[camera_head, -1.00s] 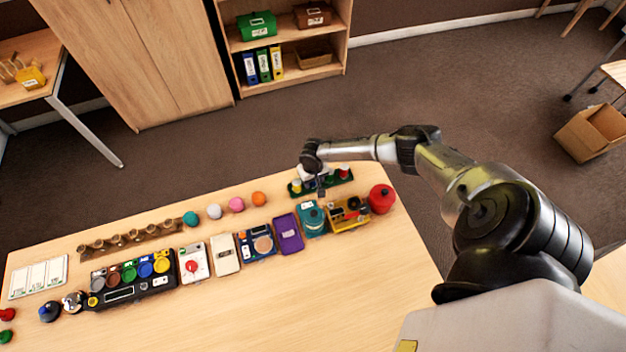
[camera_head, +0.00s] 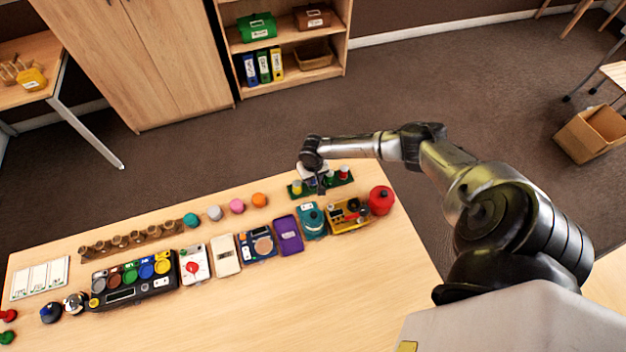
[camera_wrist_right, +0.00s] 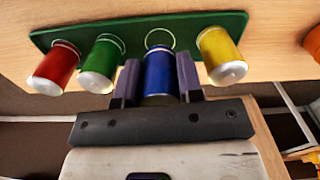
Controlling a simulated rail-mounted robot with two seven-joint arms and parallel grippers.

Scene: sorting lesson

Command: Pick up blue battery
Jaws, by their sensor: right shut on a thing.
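The blue battery (camera_wrist_right: 160,76) stands between the two fingers of my right gripper (camera_wrist_right: 158,85) in the right wrist view, and the fingers are shut on it. It is at the green holder board (camera_wrist_right: 190,24), in line with a red battery (camera_wrist_right: 54,66), a green battery (camera_wrist_right: 103,62) and a yellow battery (camera_wrist_right: 221,54). A pale ring shows on the board just behind the blue battery. In the head view, my right gripper (camera_head: 318,188) is over the green board (camera_head: 338,181) near the table's far edge, and the blue battery is mostly hidden. My left gripper is not in view.
Close to the board are a teal device (camera_head: 312,220), a yellow toy (camera_head: 349,214) and a red round container (camera_head: 381,200). An orange ball (camera_head: 259,199) lies to the left. The front of the table (camera_head: 300,300) is clear.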

